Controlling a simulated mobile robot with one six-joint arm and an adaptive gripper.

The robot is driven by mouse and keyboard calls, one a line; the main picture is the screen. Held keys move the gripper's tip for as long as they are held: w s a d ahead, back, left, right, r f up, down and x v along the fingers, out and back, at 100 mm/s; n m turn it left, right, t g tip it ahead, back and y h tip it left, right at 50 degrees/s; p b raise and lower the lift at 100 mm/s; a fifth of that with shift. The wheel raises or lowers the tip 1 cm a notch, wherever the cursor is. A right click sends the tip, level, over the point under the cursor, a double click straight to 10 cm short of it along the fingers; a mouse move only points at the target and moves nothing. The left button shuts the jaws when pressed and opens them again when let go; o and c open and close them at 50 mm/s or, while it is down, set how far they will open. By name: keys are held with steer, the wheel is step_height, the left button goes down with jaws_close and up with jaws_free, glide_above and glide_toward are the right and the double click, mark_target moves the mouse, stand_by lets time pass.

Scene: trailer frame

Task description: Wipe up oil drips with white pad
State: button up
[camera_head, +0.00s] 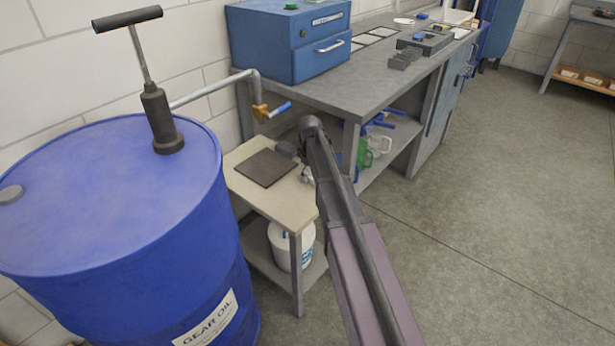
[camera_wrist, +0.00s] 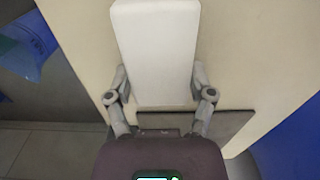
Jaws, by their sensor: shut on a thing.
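The white pad (camera_wrist: 156,45) is a pale, rounded block between the two fingers of my gripper (camera_wrist: 160,82) in the wrist view. My gripper is shut on it by its sides. In the head view my gripper (camera_head: 306,174) is at the right edge of the small beige table (camera_head: 236,158), mostly hidden by my arm; I cannot make out the pad there. The tabletop lies behind the pad in the wrist view (camera_wrist: 255,60). I cannot tell whether the pad touches it. I cannot make out any oil drips in either view.
A dark mat (camera_head: 267,168) lies on the small table, below a pipe tap with a blue handle (camera_head: 279,109). A blue gear oil drum (camera_head: 110,220) with a pump stands at left. A grey workbench (camera_head: 375,92) is behind. A white bucket (camera_head: 280,246) is underneath. Floor at right is clear.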

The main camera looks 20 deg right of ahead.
steer(key=shift+w+d+r, duration=0.1)
steer(key=shift+r, duration=0.05)
stand_by(0.3)
step_height(320, 180, up, 6)
steer(key=p, duration=0.6)
stand_by(0.4)
steer(key=shift+r+p, duration=1.4)
steer(key=shift+p, duration=0.15)
steer(key=shift+r, duration=0.1)
